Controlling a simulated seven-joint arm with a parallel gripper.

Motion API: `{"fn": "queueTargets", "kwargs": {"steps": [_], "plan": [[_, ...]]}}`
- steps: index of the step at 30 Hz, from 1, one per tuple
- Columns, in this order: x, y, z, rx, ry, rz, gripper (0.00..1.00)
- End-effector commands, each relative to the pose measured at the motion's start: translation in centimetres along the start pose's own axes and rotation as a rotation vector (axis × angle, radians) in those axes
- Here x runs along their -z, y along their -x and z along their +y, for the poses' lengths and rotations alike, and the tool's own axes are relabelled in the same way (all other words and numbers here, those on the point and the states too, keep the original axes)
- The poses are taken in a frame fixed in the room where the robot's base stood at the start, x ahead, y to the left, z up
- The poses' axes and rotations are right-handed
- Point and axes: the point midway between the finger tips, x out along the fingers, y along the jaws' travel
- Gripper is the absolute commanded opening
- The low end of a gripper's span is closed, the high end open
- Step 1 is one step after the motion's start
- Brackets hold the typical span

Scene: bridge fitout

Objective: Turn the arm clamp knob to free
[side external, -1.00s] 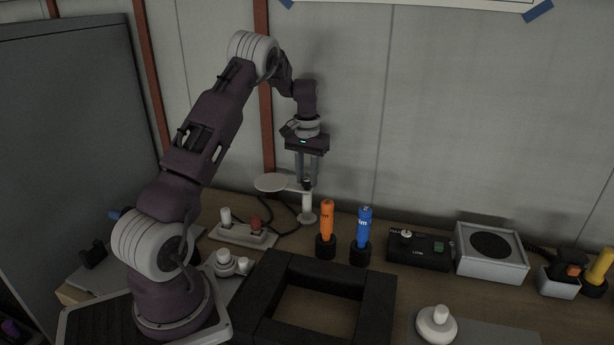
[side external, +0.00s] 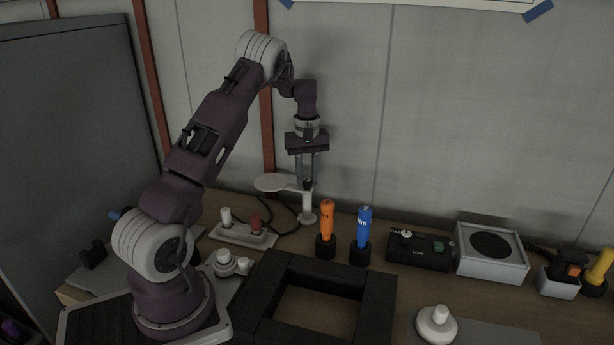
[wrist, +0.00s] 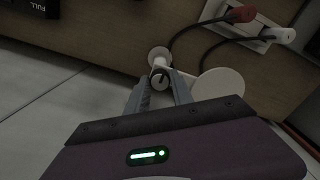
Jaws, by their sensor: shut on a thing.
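The arm clamp knob is a small dark cap with a light mark, seen in the wrist view (wrist: 158,79) at the top of a white post. In the side external view the knob (side external: 307,184) sits between my fingertips. The white post (side external: 307,206) stands upright on the bench, with a flat white disc (side external: 271,183) on an arm reaching left. My gripper (side external: 307,182) points straight down and is shut on the knob; its fingers also show in the wrist view (wrist: 160,84). The fingers partly hide the knob, and I cannot read its setting.
An orange flare (side external: 326,222) and a blue flare (side external: 364,228) stand close on the right. A black frame (side external: 378,300) is in front. The wall is behind.

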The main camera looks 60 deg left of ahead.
Motion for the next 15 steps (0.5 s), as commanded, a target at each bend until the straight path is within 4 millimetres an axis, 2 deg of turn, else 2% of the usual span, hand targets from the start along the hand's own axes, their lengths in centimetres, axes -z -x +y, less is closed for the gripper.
{"fn": "queueTargets", "kwargs": {"steps": [15], "plan": [[0.02, 0.09, 0.03, -0.001, 0.037, 0.001, 0.0]]}}
